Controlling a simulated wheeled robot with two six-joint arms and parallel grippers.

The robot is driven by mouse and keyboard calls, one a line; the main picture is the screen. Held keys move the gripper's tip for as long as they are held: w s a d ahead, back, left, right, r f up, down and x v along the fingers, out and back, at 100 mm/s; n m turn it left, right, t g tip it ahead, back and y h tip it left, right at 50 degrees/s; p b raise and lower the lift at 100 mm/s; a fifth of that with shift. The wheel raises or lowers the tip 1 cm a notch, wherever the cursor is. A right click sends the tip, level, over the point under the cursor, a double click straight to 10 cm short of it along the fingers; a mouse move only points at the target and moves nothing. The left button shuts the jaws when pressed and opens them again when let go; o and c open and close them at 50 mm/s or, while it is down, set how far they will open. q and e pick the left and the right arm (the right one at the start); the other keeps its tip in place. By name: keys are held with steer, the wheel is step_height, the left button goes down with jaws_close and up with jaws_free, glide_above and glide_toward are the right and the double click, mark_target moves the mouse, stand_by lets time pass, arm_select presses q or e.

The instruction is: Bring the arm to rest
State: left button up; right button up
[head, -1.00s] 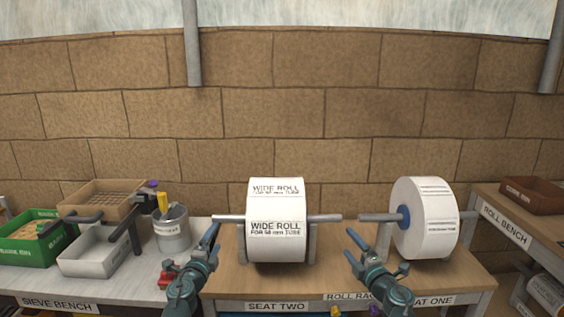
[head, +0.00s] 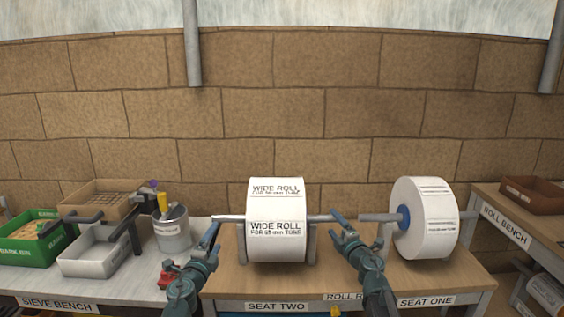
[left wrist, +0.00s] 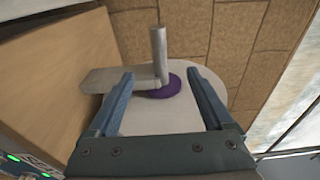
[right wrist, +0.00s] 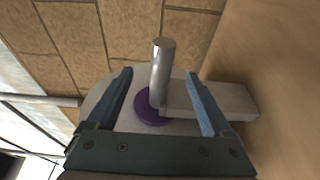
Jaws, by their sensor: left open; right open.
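The white wide roll (head: 275,210) sits at seat two on a bar (head: 228,218) that sticks out at both sides. My left gripper (head: 214,233) is open near the bar's left end. In the left wrist view, the bar end (left wrist: 158,50) and a purple plug (left wrist: 172,86) against the roll face show beyond my empty fingers (left wrist: 160,95). My right gripper (head: 341,222) is open near the bar's right end. In the right wrist view, the bar end (right wrist: 160,65) and a purple plug (right wrist: 146,110) show beyond its empty fingers (right wrist: 160,95). I cannot tell whether the fingers touch the bar.
A second roll (head: 432,228) with a blue plug (head: 403,217) stands at seat one, its bar (head: 380,218) reaching toward my right gripper. On the left bench are a grey can (head: 172,238), a white tray (head: 92,256) and a green bin (head: 28,246).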

mark_target(226, 216)
steer(key=x, duration=0.4)
arm_select(q)
steer(key=w, duration=0.4)
steer(key=w+d, duration=0.1)
steer(key=w, duration=0.7)
steer(key=shift+w+d, duration=0.25)
steer(key=shift+s+r+p, duration=0.2)
steer(key=shift+r+p, duration=0.45)
arm_select(e)
steer(key=shift+r, duration=0.65)
arm_select(q)
steer(key=shift+s+r+p, duration=0.15)
steer(key=shift+r+p, duration=0.15)
steer(key=shift+r, duration=0.05)
arm_select(e)
steer(key=shift+r, duration=0.35)
arm_select(q)
steer(key=shift+f, duration=0.1)
arm_select(e)
steer(key=shift+f, duration=0.1)
